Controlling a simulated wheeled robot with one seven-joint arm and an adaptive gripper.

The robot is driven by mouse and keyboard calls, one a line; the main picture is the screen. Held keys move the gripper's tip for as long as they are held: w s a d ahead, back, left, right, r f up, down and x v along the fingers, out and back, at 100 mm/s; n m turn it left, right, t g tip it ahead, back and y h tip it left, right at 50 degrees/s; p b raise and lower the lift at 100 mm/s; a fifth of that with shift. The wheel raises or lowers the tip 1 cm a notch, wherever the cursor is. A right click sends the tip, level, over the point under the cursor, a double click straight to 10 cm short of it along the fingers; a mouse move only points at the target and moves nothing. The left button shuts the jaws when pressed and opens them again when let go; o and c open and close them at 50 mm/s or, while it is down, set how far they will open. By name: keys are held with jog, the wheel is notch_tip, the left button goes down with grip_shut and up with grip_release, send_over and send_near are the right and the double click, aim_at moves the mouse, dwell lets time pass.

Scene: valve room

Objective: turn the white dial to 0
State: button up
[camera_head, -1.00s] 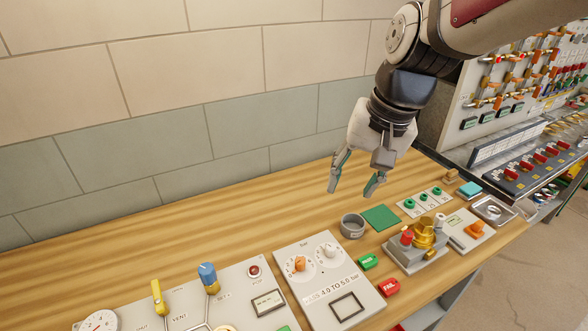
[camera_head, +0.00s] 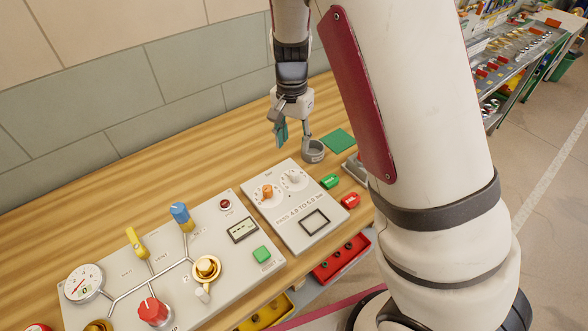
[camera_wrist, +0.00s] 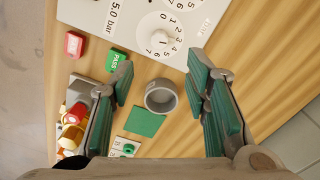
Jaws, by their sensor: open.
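The white dial (camera_head: 293,180) sits on a light grey panel (camera_head: 302,240), right of an orange dial (camera_head: 267,192). In the wrist view the white dial (camera_wrist: 158,38) is near the top centre, with digits 0 to 7 around its knob. I cannot tell for sure which digit the knob points at. My gripper (camera_head: 293,142) is open and empty above the bench, just behind the panel. In the wrist view its fingers (camera_wrist: 160,65) are spread on either side, below the dial in the picture and apart from it.
A grey cup (camera_head: 313,151) stands beside my gripper, near a green square (camera_head: 338,141). Green (camera_head: 330,181) and red (camera_head: 350,201) tags lie right of the panel. A larger valve panel (camera_head: 120,290) is at left. My arm hides the bench's right part.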

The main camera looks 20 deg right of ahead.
aim_at(294, 172)
notch_tip(294, 172, down, 12)
jog(key=shift+s+r+p, duration=0.1)
jog(key=shift+r+p, duration=0.05)
jog(key=shift+p, duration=0.25)
grip_shut()
